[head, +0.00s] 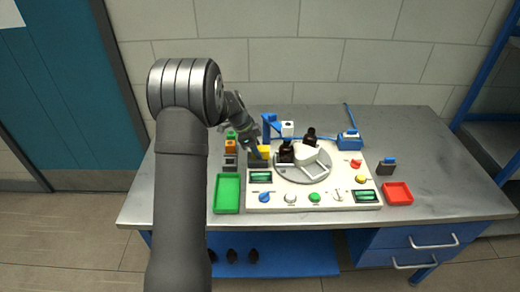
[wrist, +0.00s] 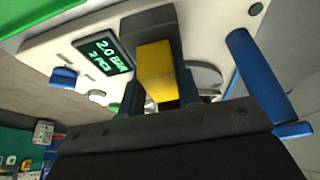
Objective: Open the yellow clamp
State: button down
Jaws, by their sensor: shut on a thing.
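The yellow clamp (head: 264,151) is a small yellow block on a dark base (head: 258,163) at the back left of the white machine panel (head: 330,200). In the wrist view the yellow clamp (wrist: 155,72) lies between the fingers of my gripper (wrist: 162,92), which is shut on it. In the head view my gripper (head: 255,147) reaches down to the clamp from behind my arm. Its fingertips are too small there to make out clearly.
A grey turntable (head: 318,174) with dark bottles (head: 285,152) stands right of the clamp. A blue post (head: 268,125) rises just behind it. Small coloured blocks (head: 230,146) stand to its left. A green tray (head: 227,193) and a red tray (head: 397,193) flank the panel.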

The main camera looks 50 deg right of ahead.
jog(key=c, duration=1)
grip_release()
jog(key=shift+w+a, duration=0.15)
jog(key=shift+w, duration=0.05)
jog(key=shift+c, duration=0.2)
jog(key=v, duration=1.7)
jog(key=shift+r, duration=0.25)
jog(key=x, duration=1.7)
jog(key=shift+s+f, duration=0.1)
jog(key=shift+f, duration=0.25)
jog(key=shift+s+d+r, duration=0.1)
jog(key=shift+s+d, duration=0.3)
jog(key=shift+d, duration=0.1)
jog(key=shift+w+a, duration=0.1)
